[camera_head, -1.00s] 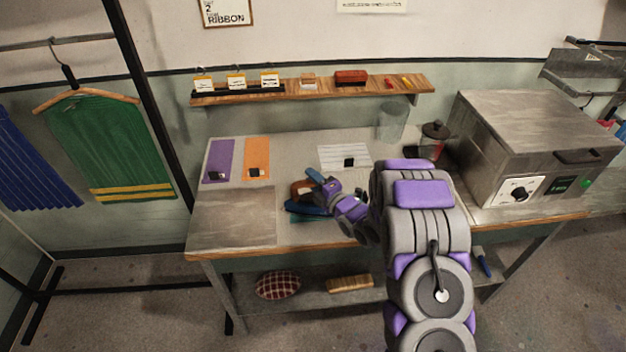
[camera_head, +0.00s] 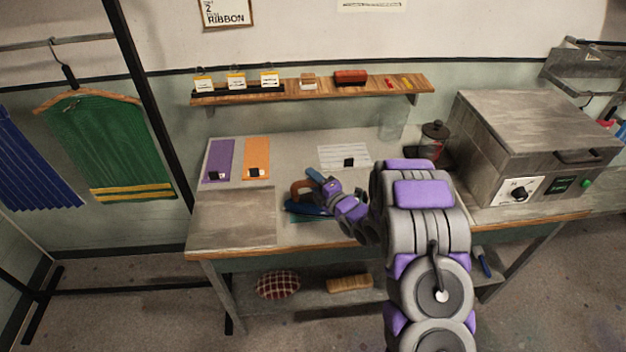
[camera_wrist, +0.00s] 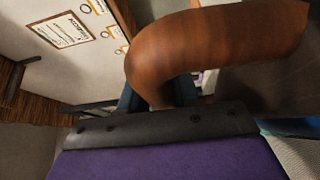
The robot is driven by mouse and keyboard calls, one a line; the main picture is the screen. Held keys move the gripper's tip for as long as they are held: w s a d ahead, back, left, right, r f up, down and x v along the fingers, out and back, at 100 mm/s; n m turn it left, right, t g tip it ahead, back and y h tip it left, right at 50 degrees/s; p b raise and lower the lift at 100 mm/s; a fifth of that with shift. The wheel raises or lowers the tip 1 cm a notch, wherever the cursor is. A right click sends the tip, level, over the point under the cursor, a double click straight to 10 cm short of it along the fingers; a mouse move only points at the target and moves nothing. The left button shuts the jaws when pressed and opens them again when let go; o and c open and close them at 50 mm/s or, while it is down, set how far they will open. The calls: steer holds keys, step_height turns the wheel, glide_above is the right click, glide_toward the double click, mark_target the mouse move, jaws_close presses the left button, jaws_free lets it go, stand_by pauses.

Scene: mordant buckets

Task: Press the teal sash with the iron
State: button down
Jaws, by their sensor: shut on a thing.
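The iron has a brown curved wooden handle (camera_head: 299,189) and a dark blue body (camera_head: 298,208). It is on the worktable, left of my wrist. My gripper (camera_head: 318,182) is at the handle and shut on it. The handle (camera_wrist: 215,45) fills much of the wrist view, close beyond the purple and black gripper parts. A small strip of the teal sash (camera_head: 306,219) shows under and in front of the iron. The iron and my arm hide the rest of the sash. I cannot tell whether the iron's base touches it.
A purple strip (camera_head: 219,158) and an orange strip (camera_head: 257,153) lie at the table's back left, each with a dark weight. A white striped cloth (camera_head: 338,155) lies behind the iron. A metal oven (camera_head: 535,130) stands right. A grey board (camera_head: 235,215) at front left is bare.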

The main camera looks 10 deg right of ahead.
steer(key=shift+r, duration=2.5)
steer(key=s+d+r+m+t+h, duration=0.1)
steer(key=s+d+r, duration=0.2)
steer(key=r, duration=0.5)
steer(key=s+d+r+m+h, duration=0.1)
steer(key=s+d+r+h, duration=0.1)
steer(key=s+r, duration=0.3)
steer(key=shift+d+r+m+t+h, duration=0.3)
steer(key=shift+d+r+t, duration=0.15)
steer(key=shift+r, duration=1.2)
steer(key=shift+s, duration=0.1)
